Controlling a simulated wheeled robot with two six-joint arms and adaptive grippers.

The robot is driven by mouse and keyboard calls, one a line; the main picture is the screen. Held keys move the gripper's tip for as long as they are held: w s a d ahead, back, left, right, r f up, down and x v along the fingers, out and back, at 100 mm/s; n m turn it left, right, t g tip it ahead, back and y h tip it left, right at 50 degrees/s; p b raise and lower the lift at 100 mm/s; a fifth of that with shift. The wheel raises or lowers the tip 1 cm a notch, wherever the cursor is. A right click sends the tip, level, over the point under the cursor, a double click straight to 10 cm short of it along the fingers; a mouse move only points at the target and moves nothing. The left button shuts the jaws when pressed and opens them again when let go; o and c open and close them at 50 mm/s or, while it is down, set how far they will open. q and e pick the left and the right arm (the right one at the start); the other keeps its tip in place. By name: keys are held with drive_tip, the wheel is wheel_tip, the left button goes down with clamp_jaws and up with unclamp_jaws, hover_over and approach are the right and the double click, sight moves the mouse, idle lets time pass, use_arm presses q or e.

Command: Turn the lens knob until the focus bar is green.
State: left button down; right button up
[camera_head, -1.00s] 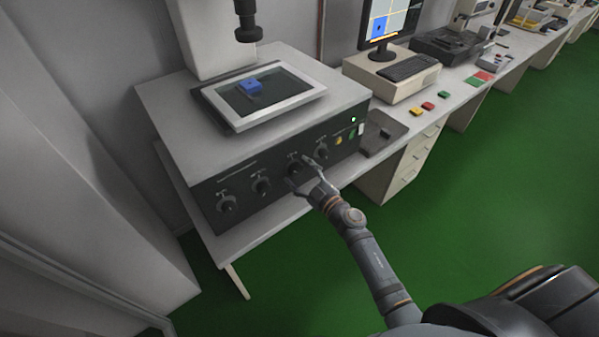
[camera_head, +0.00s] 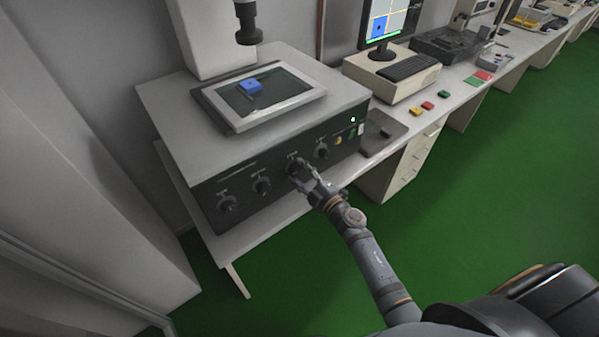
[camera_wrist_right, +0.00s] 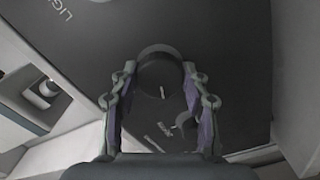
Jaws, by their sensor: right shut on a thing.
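The machine's dark front panel (camera_head: 285,172) carries several round knobs in a row. My right gripper (camera_head: 301,172) is shut on the third knob from the left, which I take as the lens knob (camera_wrist_right: 160,72); its label is too small to read. In the right wrist view the fingers of my right gripper (camera_wrist_right: 160,105) stand on either side of this dark knob, which has a white pointer mark. The focus bar (camera_head: 383,36) is a green strip along the bottom of the monitor screen (camera_head: 391,17). My left gripper is out of view.
A blue block (camera_head: 250,86) lies on the framed glass stage (camera_head: 268,100) under a dark lens tube (camera_head: 248,25). Other knobs (camera_head: 321,150) sit beside the held one. Green floor is free at right.

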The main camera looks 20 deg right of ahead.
drive_tip(key=o, duration=1.2)
drive_tip(key=shift+c, duration=0.2)
drive_tip(key=v, duration=1.2)
